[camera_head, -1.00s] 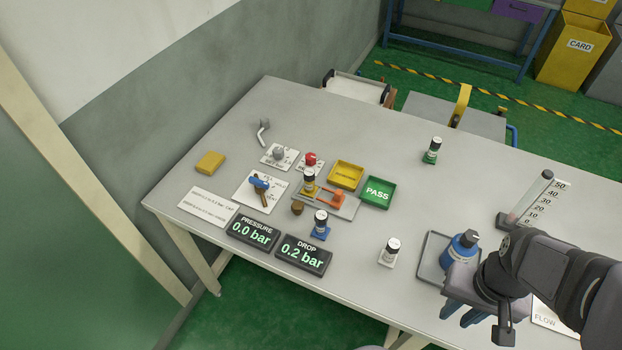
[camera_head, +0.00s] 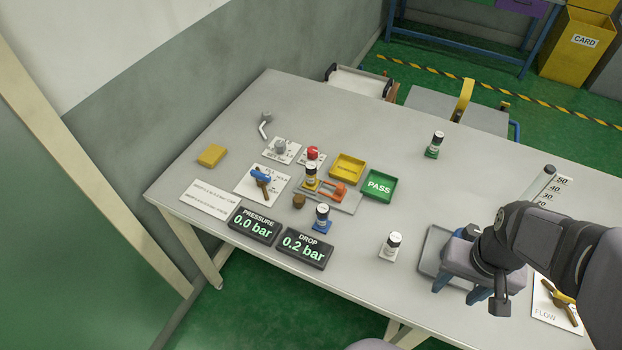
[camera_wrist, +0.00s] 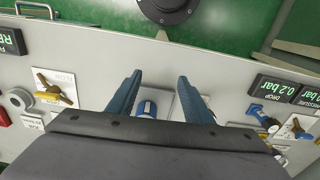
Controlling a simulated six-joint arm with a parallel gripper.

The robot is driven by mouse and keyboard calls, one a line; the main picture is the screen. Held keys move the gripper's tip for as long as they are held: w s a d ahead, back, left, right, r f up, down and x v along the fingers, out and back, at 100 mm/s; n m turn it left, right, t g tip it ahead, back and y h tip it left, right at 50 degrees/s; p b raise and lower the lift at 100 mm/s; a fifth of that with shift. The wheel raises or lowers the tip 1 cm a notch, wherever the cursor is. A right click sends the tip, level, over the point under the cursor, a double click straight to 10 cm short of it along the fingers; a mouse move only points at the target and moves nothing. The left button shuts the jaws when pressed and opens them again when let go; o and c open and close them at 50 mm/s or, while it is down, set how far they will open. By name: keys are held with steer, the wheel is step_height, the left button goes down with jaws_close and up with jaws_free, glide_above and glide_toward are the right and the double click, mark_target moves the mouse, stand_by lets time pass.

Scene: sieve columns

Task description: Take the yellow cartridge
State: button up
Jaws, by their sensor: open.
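The yellow cartridge (camera_head: 310,178) stands upright at the left end of a grey plate with an orange clamp (camera_head: 335,190), left of centre on the table. The arm hides most of that bottle in the head view.
A blue cartridge (camera_head: 321,220) stands close in front of the yellow one; a white cartridge (camera_head: 393,246) and a green cartridge (camera_head: 435,146) stand apart. A red knob (camera_head: 312,154), yellow tray (camera_head: 347,166) and green PASS tray (camera_head: 379,187) are nearby. The table middle is mostly clear.

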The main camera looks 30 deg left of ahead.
steer(key=w+a+r+n+t, duration=0.1)
steer(key=w+a+n, duration=0.1)
steer(key=w+a, duration=0.8)
steer(key=n+t+y, duration=0.2)
steer(key=n+t, duration=0.1)
glide_above(311, 166)
steer(key=s+d, duration=0.1)
steer(key=s, duration=0.1)
steer(key=f, duration=0.1)
steer(key=shift+s+p+x, duration=0.2)
steer(key=shift+p+x, duration=1)
steer(key=shift+x, duration=2.45)
jaws_close()
